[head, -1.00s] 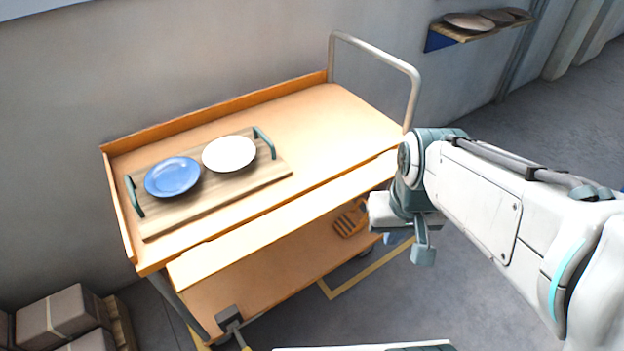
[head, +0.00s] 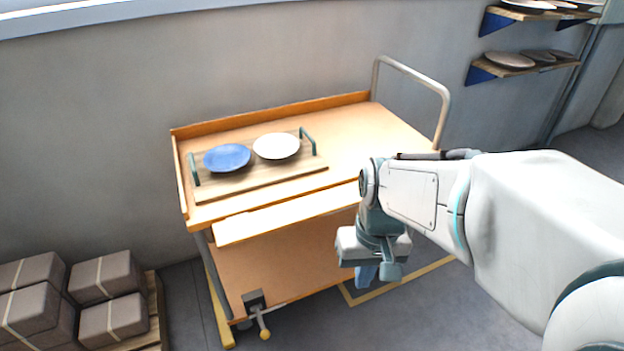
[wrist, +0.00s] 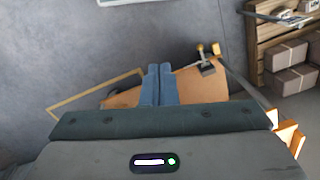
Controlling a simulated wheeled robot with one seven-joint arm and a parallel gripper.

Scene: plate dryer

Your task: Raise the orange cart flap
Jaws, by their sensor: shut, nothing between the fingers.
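The orange cart (head: 345,108) stands against the wall in the head view. Its flap (head: 290,215), a paler orange panel, lies along the front side, below the edge of the top; its right end is hidden behind my arm. My gripper (head: 366,280) is low in front of the cart's right half, apart from the flap as far as I can see. In the wrist view my gripper (wrist: 157,84) has its blue fingers together, pointing down with nothing between them. Part of the cart's orange lower shelf (wrist: 200,86) shows behind the fingers there.
A wooden tray (head: 260,188) with a blue plate (head: 227,158) and a white plate (head: 276,146) sits on the cart. A metal handle (head: 412,72) rises at its right end. Boxes (head: 108,277) stand at left. Wall shelves (head: 520,68) hold plates. Floor before the cart is clear.

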